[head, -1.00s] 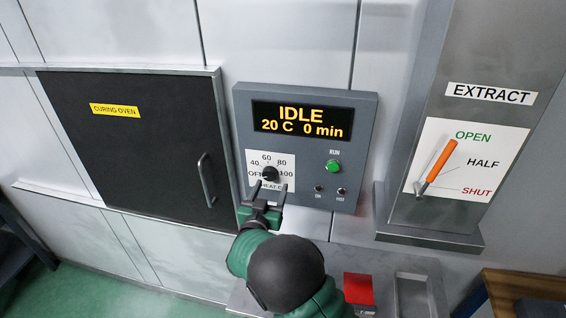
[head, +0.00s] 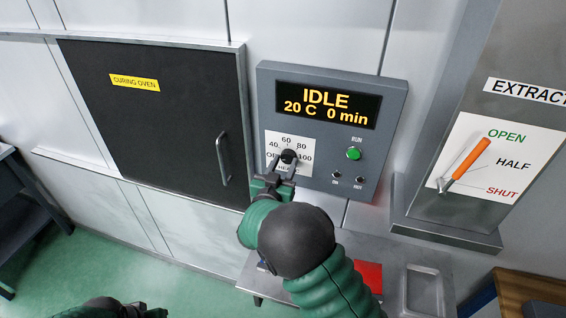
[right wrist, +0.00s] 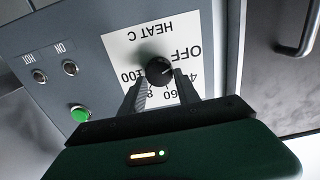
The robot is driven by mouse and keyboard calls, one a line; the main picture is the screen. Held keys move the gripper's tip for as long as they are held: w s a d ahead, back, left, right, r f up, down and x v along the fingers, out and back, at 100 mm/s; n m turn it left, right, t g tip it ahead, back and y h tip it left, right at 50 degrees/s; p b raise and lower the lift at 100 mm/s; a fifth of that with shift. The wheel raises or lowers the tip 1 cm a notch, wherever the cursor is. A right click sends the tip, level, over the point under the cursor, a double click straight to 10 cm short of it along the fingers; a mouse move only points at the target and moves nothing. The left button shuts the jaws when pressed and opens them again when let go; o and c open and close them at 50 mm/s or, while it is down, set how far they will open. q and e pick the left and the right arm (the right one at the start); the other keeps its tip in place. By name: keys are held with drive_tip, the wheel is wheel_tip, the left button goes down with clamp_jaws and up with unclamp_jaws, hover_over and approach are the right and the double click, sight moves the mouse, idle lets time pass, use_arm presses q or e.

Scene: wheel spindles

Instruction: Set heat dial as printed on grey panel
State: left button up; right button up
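The black heat dial (head: 288,156) sits on a white scale plate marked OFF, 40, 60, 80 and 100, on the grey panel (head: 392,112). In the right wrist view the dial (right wrist: 158,70) has a pale mark that seems to point toward OFF. My right gripper (head: 282,166) is at the dial. In the right wrist view its two fingers (right wrist: 160,86) stand apart on either side of the dial, with small gaps seeming to show. My left gripper (head: 146,310) is only partly in view at the bottom left edge, its fingers unclear.
The panel display (head: 326,105) reads IDLE, 20 C, 0 min. A closed curing oven door (head: 155,120) is at left. An orange extract lever (head: 470,160) is at right. A steel bench (head: 438,262) lies below.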

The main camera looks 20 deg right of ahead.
drive_tip(key=shift+w+d+r, duration=0.1)
drive_tip(key=shift+d+r, duration=0.3)
drive_tip(key=shift+r, duration=0.25)
clamp_jaws()
drive_tip(key=shift+f, duration=0.2)
drive_tip(key=shift+c, duration=0.3)
unclamp_jaws()
